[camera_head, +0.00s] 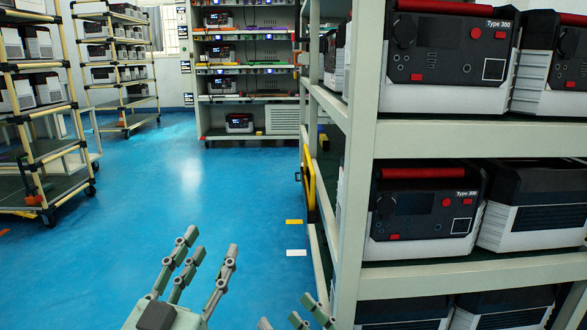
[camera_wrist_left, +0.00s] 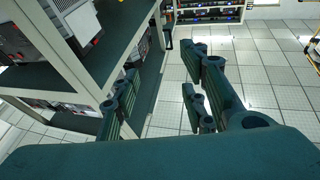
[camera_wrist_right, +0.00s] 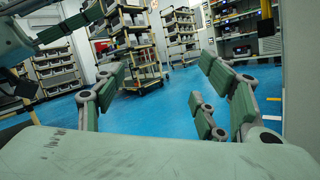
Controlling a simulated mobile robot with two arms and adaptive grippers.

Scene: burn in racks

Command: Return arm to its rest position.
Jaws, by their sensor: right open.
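My left gripper (camera_head: 211,243) is at the bottom centre of the head view, its fingers spread and pointing up over the blue floor. In the left wrist view, its fingers (camera_wrist_left: 162,75) stand apart with nothing between them. My right gripper (camera_head: 288,313) shows only as a few fingertips at the bottom edge of the head view, beside the near rack. In the right wrist view, its fingers (camera_wrist_right: 160,78) are apart and empty. Part of my other arm shows at the upper left of that view. The rest of my right arm is hidden.
A near rack (camera_head: 470,144) with several Type 300 units (camera_head: 425,215) fills the right side, close to my right gripper. Wheeled racks (camera_head: 45,150) stand at the left. A shelf unit (camera_head: 250,97) stands at the back. The blue floor (camera_head: 190,190) between them is clear.

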